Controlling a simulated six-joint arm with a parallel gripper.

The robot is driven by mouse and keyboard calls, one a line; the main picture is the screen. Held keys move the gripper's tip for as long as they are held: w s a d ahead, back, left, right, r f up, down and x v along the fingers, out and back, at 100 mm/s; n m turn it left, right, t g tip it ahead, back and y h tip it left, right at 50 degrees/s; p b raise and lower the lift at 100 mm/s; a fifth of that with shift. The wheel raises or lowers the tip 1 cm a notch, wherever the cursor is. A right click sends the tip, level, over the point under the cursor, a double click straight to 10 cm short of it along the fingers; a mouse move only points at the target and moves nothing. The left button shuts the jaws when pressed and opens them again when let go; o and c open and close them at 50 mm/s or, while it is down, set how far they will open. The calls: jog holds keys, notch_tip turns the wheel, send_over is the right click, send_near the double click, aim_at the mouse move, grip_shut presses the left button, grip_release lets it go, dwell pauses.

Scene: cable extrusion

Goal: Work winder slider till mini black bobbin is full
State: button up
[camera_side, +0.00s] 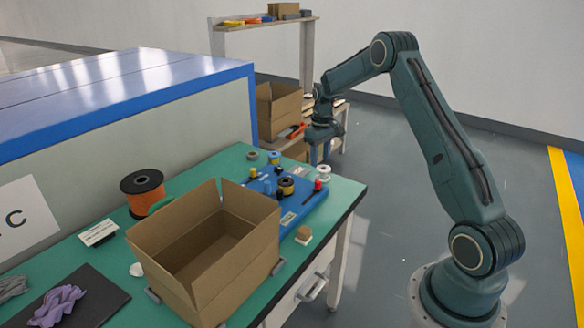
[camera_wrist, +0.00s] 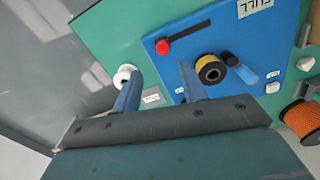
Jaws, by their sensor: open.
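The blue winder board (camera_side: 303,205) lies on the green table; it also fills the upper right of the wrist view (camera_wrist: 190,25). A small black bobbin (camera_wrist: 208,69) with a yellow band sits on it, also seen in the side view (camera_side: 287,186). How full it is cannot be told. A red knob (camera_wrist: 163,47) is at the end of a black bar, likely the slider; it shows in the side view (camera_side: 318,185). My gripper (camera_wrist: 160,80) is open and empty above the board's edge, its fingers left of the bobbin; in the side view (camera_side: 320,152) it hangs above the table's far end.
A white spool (camera_wrist: 124,75) stands close by the left finger. An open cardboard box (camera_side: 207,265) stands before the board. An orange spool (camera_side: 143,190) stands at left. Floor right of the table is clear.

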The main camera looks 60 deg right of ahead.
jog(key=shift+r, duration=2.55)
jog(key=s+a+r+t, duration=0.1)
jog(key=s+a+r, duration=0.2)
jog(key=a+r, duration=0.3)
jog(key=s+a+r+n+t, duration=0.1)
jog(key=s+a+r, duration=0.2)
jog(key=a+r, duration=0.3)
jog(key=s+a+r+t, duration=0.1)
jog(key=s+a+r, duration=0.2)
jog(key=a+r, duration=0.3)
jog(key=s+a+t, duration=0.1)
jog(key=s+a, duration=0.5)
jog(key=s, duration=0.4)
jog(key=s+a+f+n+t, duration=0.1)
jog(key=s+a, duration=0.5)
jog(key=s, duration=0.4)
jog(key=shift+a+f+t, duration=0.2)
jog(key=shift+a+t, duration=0.05)
jog(key=shift+t, duration=0.05)
